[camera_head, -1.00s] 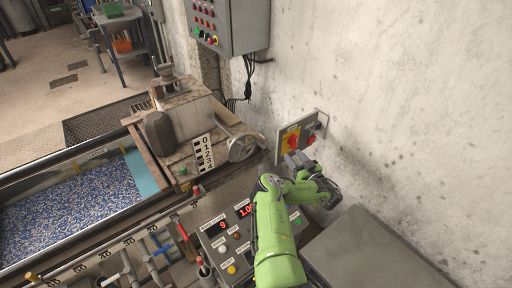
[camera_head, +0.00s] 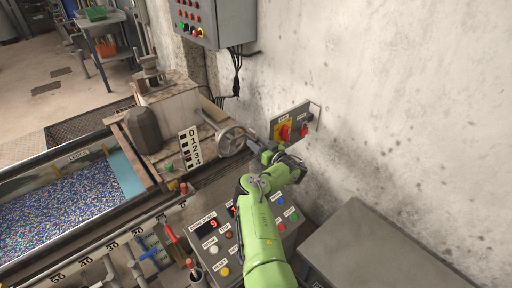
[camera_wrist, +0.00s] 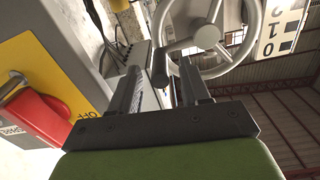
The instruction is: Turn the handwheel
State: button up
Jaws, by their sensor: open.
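The grey handwheel (camera_head: 231,142) is mounted on the side of the worn machine housing, beside the 0-to-4 scale plate (camera_head: 190,146). In the wrist view the handwheel (camera_wrist: 212,36) shows its rim, spokes and hub, with a dark crank handle (camera_wrist: 160,66) standing out toward my gripper. My gripper (camera_head: 257,148) is just right of the wheel. In the wrist view my gripper (camera_wrist: 160,78) has its two fingers apart, with the crank handle appearing between their tips. I cannot tell whether they touch it.
A switch panel with a red rotary switch (camera_head: 285,132) is on the wall, close to the right of my gripper. A button console (camera_head: 222,245) lies below my arm. A grey cabinet (camera_head: 375,250) stands at the lower right. A control box (camera_head: 215,22) hangs above.

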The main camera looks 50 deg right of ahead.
jog(key=shift+w, duration=0.6)
grip_shut()
